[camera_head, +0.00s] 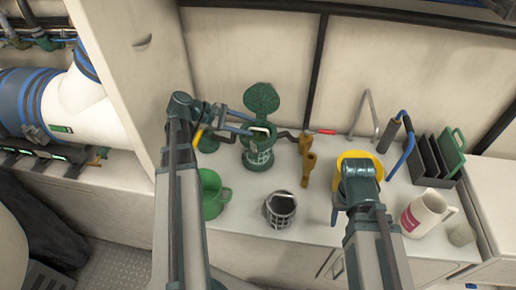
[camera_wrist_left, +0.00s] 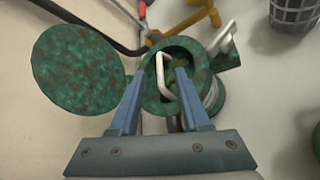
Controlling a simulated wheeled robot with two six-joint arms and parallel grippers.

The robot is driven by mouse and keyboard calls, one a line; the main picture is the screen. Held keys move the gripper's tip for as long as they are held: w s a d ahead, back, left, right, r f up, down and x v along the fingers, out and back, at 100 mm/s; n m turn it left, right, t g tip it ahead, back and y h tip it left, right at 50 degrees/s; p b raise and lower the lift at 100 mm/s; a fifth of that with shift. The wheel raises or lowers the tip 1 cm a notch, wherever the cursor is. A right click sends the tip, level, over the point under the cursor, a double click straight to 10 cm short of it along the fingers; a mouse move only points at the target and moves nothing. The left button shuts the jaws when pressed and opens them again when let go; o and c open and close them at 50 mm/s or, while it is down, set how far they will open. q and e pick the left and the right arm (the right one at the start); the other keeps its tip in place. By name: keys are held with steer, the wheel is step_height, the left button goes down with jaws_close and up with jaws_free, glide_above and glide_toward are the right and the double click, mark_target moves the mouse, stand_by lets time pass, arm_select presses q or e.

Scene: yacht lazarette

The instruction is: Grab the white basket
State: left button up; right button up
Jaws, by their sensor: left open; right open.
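The white basket shows mainly as a white handle (camera_wrist_left: 162,76) in the open top of a green strainer housing (camera_head: 258,140). A pale lattice (camera_head: 259,159) shows low on the housing; the rest of the basket is hidden inside. The round green lid (camera_head: 262,98) stands open behind the housing. My left gripper (camera_head: 256,128) is open over the housing mouth. In the left wrist view its fingertips (camera_wrist_left: 160,74) lie either side of the handle; contact cannot be told. My right gripper (camera_head: 337,212) is mostly hidden under its wrist and is open, apart from the basket.
A dark grey basket (camera_head: 280,209) stands on the white counter in front of the housing. A green bucket (camera_head: 213,194) stands to its left. A yellow ring-shaped thing (camera_head: 348,157), a white jug (camera_head: 424,215) and a dark rack (camera_head: 430,160) are to the right. Brown valve parts (camera_head: 307,160) stand beside the housing.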

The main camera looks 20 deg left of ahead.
mark_target(258, 129)
arm_select(q)
steer(key=b+x, duration=0.1)
steer(key=x, duration=0.2)
steer(key=b+x, duration=0.1)
steer(key=shift+w+a+f+b, duration=0.1)
steer(key=shift+f+b, duration=0.2)
steer(key=shift+f, duration=0.15)
arm_select(e)
step_height(258, 129, down, 3)
steer(key=shift+r, duration=0.1)
arm_select(q)
steer(key=shift+w+d+f, duration=0.1)
steer(key=shift+w+d, duration=0.05)
steer(key=shift+d, duration=0.1)
jaws_close()
stand_by(0.5)
